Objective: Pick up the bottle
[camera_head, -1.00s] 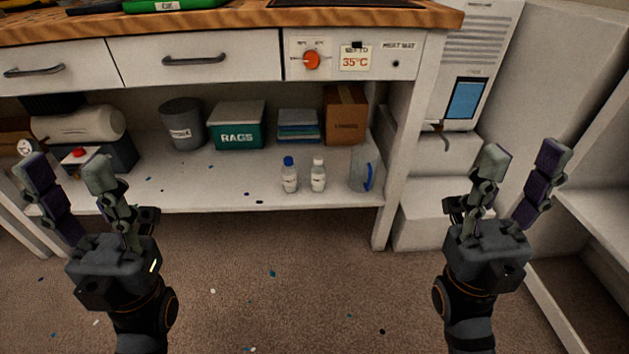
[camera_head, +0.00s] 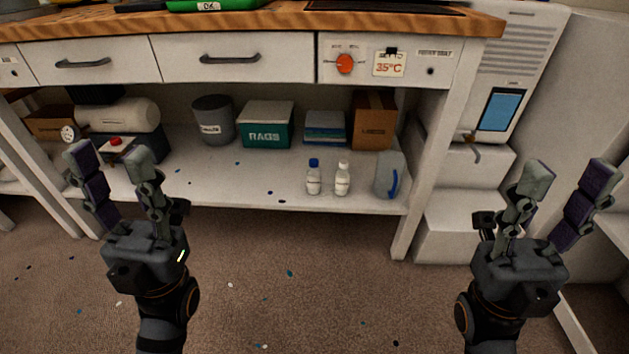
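Two small bottles stand upright side by side near the front of the low shelf under the bench. One is a clear bottle with a blue cap (camera_head: 313,178); the other is a bottle with a white cap (camera_head: 342,180). My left gripper (camera_head: 112,160) is open and empty, in front of the shelf and well left of the bottles. My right gripper (camera_head: 568,175) is open and empty, far to the right of the bottles, in front of the white cabinet. Neither gripper touches anything.
A clear jug with a blue handle (camera_head: 389,176) stands right of the bottles. Behind are a grey bin (camera_head: 213,120), a green RAGS box (camera_head: 266,128), a blue stack (camera_head: 325,127) and a cardboard box (camera_head: 373,122). The bench leg (camera_head: 421,185) and drawers (camera_head: 231,58) frame the shelf.

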